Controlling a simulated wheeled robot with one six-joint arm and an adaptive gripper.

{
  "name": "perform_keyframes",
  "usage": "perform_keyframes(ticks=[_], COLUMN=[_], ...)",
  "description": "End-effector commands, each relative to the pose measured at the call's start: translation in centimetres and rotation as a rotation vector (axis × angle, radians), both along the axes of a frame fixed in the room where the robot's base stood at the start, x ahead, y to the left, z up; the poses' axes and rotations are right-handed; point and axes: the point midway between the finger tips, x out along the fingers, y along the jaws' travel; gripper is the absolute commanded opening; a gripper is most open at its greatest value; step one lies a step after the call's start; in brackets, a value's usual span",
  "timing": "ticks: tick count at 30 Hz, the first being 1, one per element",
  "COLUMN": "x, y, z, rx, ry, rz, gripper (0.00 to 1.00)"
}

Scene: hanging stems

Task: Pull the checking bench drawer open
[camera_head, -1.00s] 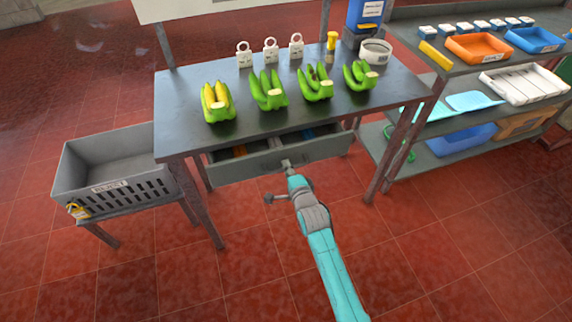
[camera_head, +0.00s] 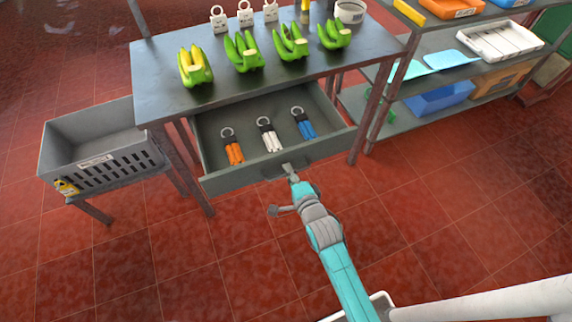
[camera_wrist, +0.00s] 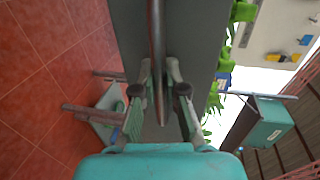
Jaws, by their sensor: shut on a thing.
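The checking bench (camera_head: 160,97) is a dark metal table. Its grey drawer (camera_head: 236,180) is pulled well out, and its inside shows. In the drawer lie three ringed tools with orange (camera_head: 232,147), white (camera_head: 268,134) and blue (camera_head: 303,122) handles. My gripper (camera_head: 289,170) is at the middle of the drawer front, shut on the drawer handle (camera_head: 272,174). In the wrist view the handle bar (camera_wrist: 157,50) runs between the two fingers (camera_wrist: 160,90).
Several banana bunches (camera_head: 244,52) stand on the bench top, with white tags (camera_head: 245,14) behind them. A grey crate (camera_head: 95,150) stands at the left. A shelf rack (camera_head: 430,60) with trays stands at the right. The red floor in front is open.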

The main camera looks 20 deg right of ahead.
Motion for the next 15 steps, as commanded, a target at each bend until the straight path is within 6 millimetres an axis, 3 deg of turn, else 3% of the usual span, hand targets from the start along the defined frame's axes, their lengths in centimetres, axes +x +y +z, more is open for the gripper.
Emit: perform_keyframes(ticks=[11,12,15], x=[-0.2,-0.2,-0.2], y=[0.0,0.0,0.0], z=[-0.08,-0.08,-0.06], rx=[0.0,0.0,0.0], ry=[0.001,0.001,0.001], rz=[0.0,0.0,0.0], gripper=[0.0,0.16,0.37])
